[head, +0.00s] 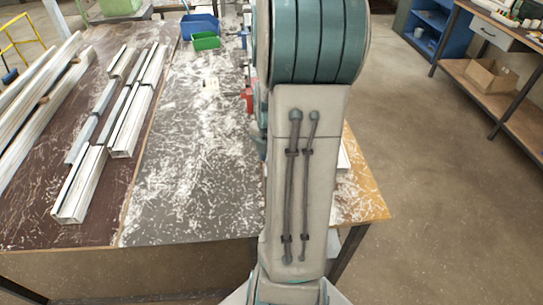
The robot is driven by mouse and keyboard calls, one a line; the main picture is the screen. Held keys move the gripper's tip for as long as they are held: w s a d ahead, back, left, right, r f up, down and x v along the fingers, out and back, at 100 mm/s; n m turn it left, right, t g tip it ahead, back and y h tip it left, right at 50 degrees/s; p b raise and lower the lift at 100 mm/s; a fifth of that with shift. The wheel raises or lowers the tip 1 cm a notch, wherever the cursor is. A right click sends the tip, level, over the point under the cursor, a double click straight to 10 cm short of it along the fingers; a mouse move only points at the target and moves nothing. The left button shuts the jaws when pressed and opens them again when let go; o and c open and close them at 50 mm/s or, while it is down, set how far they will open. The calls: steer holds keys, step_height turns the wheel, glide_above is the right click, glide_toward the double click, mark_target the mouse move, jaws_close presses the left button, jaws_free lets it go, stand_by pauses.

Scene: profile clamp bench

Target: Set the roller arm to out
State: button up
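I cannot make out the roller arm; my own arm stands across the middle of the head view and covers much of the bench's right side. A small red part (247,100) shows at the left edge of my arm, with a few dark parts close by. I cannot tell whether these belong to the roller arm. My gripper is not visible; it is out of sight behind my arm or outside the picture.
The bench (185,190) is strewn with pale shavings. Pale profiles (110,125) lie on its left half. A blue bin (198,26) and a green bin (206,41) stand at the back. Open floor (440,200) lies right, with a shelved bench (500,90) beyond.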

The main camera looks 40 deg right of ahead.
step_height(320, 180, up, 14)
steer(key=shift+b, duration=0.4)
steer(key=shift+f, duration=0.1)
stand_by(0.4)
